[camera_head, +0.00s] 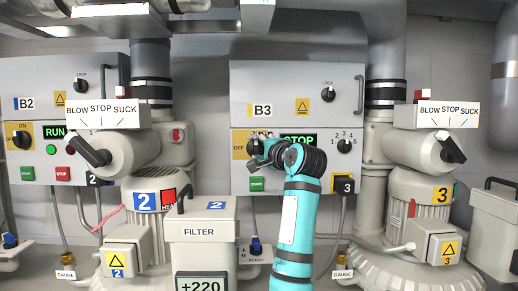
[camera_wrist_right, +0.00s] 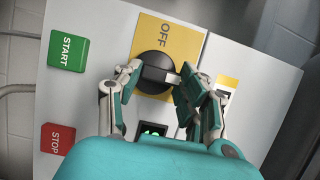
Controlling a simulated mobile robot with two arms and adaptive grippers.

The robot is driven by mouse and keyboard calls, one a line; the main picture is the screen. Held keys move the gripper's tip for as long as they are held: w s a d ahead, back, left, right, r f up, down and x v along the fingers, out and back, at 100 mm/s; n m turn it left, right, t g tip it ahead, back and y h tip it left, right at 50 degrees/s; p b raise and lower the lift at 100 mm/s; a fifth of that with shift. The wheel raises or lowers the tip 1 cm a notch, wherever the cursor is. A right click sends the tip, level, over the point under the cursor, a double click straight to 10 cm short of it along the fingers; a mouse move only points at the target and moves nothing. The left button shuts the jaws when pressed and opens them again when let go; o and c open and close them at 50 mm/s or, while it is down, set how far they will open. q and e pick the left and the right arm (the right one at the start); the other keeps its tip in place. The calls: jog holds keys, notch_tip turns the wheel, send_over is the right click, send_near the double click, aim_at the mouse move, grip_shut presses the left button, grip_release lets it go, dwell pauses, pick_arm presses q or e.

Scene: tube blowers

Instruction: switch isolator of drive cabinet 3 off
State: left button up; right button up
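Drive cabinet B3 (camera_head: 272,85) is the grey cabinet in the middle of the head view. Its isolator is a black rotary knob (camera_wrist_right: 154,66) on a yellow plate (camera_wrist_right: 150,32) marked OFF. The knob's pale tip points right in the wrist view, away from the OFF lettering. In the head view this is upward; any ON lettering is hidden. My right gripper (camera_wrist_right: 157,82) is open, with its fingers on either side of the knob. I cannot tell whether they touch it. In the head view my right gripper (camera_head: 262,155) partly covers the isolator. My left gripper is not in view.
A green START button (camera_wrist_right: 68,50) and a red STOP button (camera_wrist_right: 57,138) sit beside the isolator. The filter unit (camera_head: 199,232) stands in front, lower left.

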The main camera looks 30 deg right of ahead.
jog(key=c, duration=0.4)
jog(key=shift+o, duration=0.2)
jog(key=shift+r+n, duration=0.1)
jog(key=shift+n, duration=0.5)
jog(key=n+g, duration=0.1)
jog(key=n, duration=0.1)
jog(key=n+g, duration=0.1)
jog(key=n, duration=0.1)
jog(key=shift+w+a+r+n+g+h, duration=0.1)
jog(key=shift+a+r+n+g+h, duration=0.1)
jog(key=shift+n+g+h, duration=0.15)
jog(key=n+g, duration=0.1)
jog(key=n, duration=0.1)
jog(key=n+g+h, duration=0.1)
jog(key=n, duration=0.1)
jog(key=shift+w+a+h, duration=0.1)
jog(key=shift+a+h, duration=0.1)
jog(key=shift+h, duration=0.05)
jog(key=n+h, duration=0.1)
jog(key=n+g+h, duration=0.1)
jog(key=n, duration=0.1)
jog(key=shift+w+a+f+n+g, duration=0.1)
jog(key=shift+w+a+n+g, duration=0.05)
jog(key=shift+a+n+g, duration=0.1)
